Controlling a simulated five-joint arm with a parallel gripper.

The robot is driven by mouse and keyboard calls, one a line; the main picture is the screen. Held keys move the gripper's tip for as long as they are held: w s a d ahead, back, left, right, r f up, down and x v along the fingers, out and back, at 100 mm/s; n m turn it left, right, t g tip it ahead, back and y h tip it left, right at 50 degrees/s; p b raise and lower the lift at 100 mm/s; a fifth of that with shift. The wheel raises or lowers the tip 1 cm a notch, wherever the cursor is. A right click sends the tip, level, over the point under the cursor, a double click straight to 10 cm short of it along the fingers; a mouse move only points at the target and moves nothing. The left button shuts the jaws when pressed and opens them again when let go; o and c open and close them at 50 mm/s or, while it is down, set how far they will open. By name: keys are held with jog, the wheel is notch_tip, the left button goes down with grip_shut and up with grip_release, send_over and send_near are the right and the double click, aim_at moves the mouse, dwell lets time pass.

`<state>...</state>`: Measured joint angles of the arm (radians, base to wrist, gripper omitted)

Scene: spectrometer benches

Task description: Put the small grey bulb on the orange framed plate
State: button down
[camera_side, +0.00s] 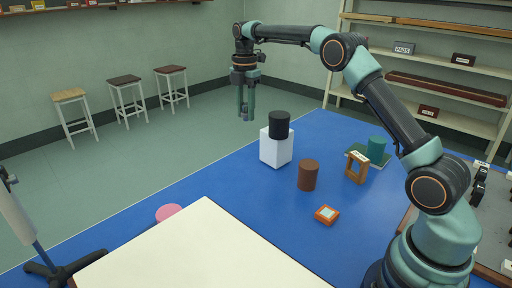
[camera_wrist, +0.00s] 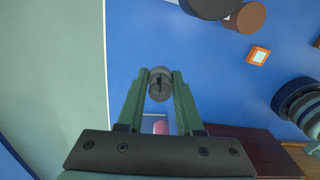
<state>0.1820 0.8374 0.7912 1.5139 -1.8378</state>
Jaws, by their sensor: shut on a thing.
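My gripper (camera_side: 246,116) hangs pointing down, above the far left of the blue table. In the wrist view its green fingers (camera_wrist: 160,80) are shut on the small grey bulb (camera_wrist: 160,88), held between the tips. In the side view the bulb is mostly hidden by the fingers. The orange framed plate (camera_side: 327,214), small with a pale centre, lies flat on the blue table, well to the right of and nearer than the gripper. It also shows at the upper right of the wrist view (camera_wrist: 258,54), apart from the gripper. Nothing lies on it.
A black cylinder (camera_side: 279,126) stands on a white block (camera_side: 276,150) just right of the gripper. A brown cylinder (camera_side: 308,175) stands behind the plate. A pale board (camera_side: 195,250) fills the front left.

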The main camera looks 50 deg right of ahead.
jog(key=s+d+r, duration=0.2)
jog(key=s+r, duration=0.2)
jog(key=s, duration=0.3)
jog(key=m, duration=0.1)
send_over(327, 212)
notch_tip(327, 212, down, 3)
notch_tip(327, 212, down, 19)
jog(key=shift+s+f, duration=0.1)
jog(key=shift+f, duration=0.1)
jog(key=shift+f, duration=0.15)
jog(key=c, duration=0.9)
grip_release()
jog(key=o, duration=0.3)
jog(key=shift+o, duration=0.2)
